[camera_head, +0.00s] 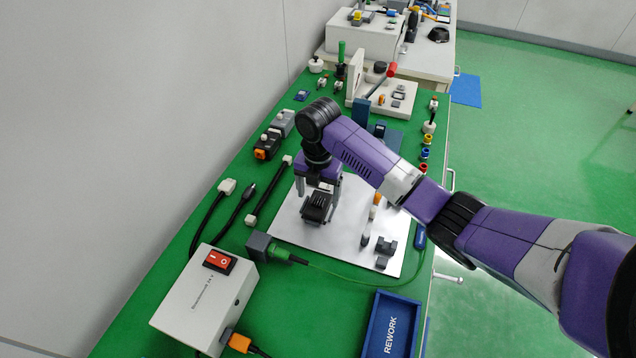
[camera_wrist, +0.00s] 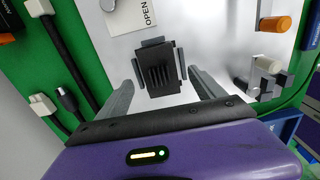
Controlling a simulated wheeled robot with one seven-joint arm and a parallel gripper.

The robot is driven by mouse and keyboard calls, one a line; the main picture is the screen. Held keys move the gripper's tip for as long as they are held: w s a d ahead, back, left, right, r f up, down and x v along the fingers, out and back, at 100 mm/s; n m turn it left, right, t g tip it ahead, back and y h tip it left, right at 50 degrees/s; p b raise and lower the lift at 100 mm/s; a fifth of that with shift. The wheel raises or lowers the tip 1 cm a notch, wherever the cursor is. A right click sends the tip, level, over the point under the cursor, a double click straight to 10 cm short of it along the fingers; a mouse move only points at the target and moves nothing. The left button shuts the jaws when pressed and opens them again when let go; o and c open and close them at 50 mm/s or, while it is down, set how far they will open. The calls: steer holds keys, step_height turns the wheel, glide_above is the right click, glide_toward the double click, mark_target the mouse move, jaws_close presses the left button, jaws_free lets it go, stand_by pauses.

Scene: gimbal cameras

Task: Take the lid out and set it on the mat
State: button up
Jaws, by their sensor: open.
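A black ribbed piece, which looks like the lid (camera_head: 316,208), sits in a dark grey holder on a silver-white plate (camera_head: 290,225). In the wrist view the ribbed lid (camera_wrist: 157,72) has grey blocks around its edges. My gripper (camera_head: 318,192) is over it, pointing down, with its fingers apart. In the wrist view my gripper (camera_wrist: 162,80) has one finger on each side of the holder, with gaps, and holds nothing. I cannot tell for sure which surface is the mat; the plate lies on a green tabletop (camera_head: 130,315).
Small grey blocks (camera_head: 386,245) and orange and white pegs stand right of the lid. A blue REWORK tray (camera_head: 391,325) is at the front right. A white box with a red switch (camera_head: 219,261) stands at the front left. A green cable crosses the plate's front.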

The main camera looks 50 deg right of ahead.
steer(key=shift+f, duration=1)
steer(key=c, duration=1.4)
steer(key=shift+c, duration=0.2)
steer(key=shift+r+p, duration=0.25)
steer(key=shift+p, duration=0.05)
steer(key=shift+r+p, duration=0.6)
steer(key=shift+r, duration=0.1)
steer(key=shift+r, duration=0.3)
